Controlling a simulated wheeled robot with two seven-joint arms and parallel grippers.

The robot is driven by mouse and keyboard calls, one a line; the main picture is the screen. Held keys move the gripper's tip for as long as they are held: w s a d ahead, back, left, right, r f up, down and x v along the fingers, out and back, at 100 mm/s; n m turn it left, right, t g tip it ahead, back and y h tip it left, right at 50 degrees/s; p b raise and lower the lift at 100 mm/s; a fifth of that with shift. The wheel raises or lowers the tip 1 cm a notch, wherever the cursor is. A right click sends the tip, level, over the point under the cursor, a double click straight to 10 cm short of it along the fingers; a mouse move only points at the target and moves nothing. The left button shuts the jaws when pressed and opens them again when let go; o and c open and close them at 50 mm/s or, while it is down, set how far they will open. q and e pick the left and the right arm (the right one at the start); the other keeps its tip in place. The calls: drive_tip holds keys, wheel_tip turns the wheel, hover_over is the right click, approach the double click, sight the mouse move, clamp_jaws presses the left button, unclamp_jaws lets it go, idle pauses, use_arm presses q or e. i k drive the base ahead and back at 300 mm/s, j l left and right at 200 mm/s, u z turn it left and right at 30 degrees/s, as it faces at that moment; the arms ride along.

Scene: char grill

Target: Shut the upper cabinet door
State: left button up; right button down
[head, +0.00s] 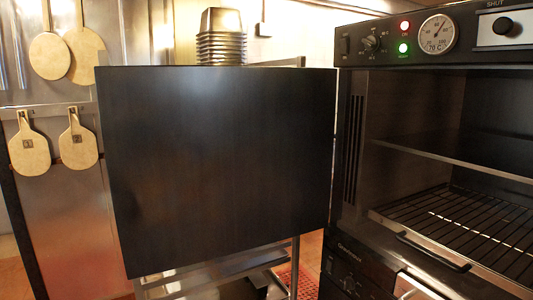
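The upper cabinet door (215,170) is a large flat black panel that stands wide open. It extends to the left from the left side of the oven-like upper cabinet (430,120), and its right edge is beside the cabinet's front. The cabinet's inside is exposed, with a shelf (455,160) and a wire rack (460,225) in it. No handle shows on the face of the door that I see. Neither of my grippers is in view.
A control panel with a dial (436,34) and lights runs above the opening. A rack handle (432,250) is at the opening's front. Stacked metal pans (221,38) stand behind the door. Paddle-shaped boards (78,140) hang at left. Red matting (305,281) lies below.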

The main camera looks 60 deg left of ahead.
sight(204, 162)
drive_tip(key=j+z, duration=0.15)
drive_tip(key=j, duration=0.2)
drive_tip(key=k+j+z, duration=0.15)
drive_tip(key=j, duration=0.2)
drive_tip(key=k+j+z, duration=0.15)
drive_tip(key=j, duration=0.2)
drive_tip(key=k+j, duration=0.15)
drive_tip(key=j, duration=0.25)
drive_tip(key=k+j+z, duration=0.1)
drive_tip(key=j, duration=0.25)
drive_tip(key=k+j, duration=0.15)
drive_tip(key=j, duration=0.25)
drive_tip(key=k+j+z, duration=0.1)
drive_tip(key=j, duration=0.25)
drive_tip(key=k+j, duration=0.2)
drive_tip(key=j, duration=0.2)
drive_tip(key=k+j, duration=0.15)
drive_tip(key=j, duration=0.2)
drive_tip(key=k+j, duration=0.15)
drive_tip(key=j, duration=0.2)
drive_tip(key=k+j, duration=0.15)
drive_tip(key=j, duration=0.2)
drive_tip(key=k+j, duration=0.35)
drive_tip(key=j, duration=0.3)
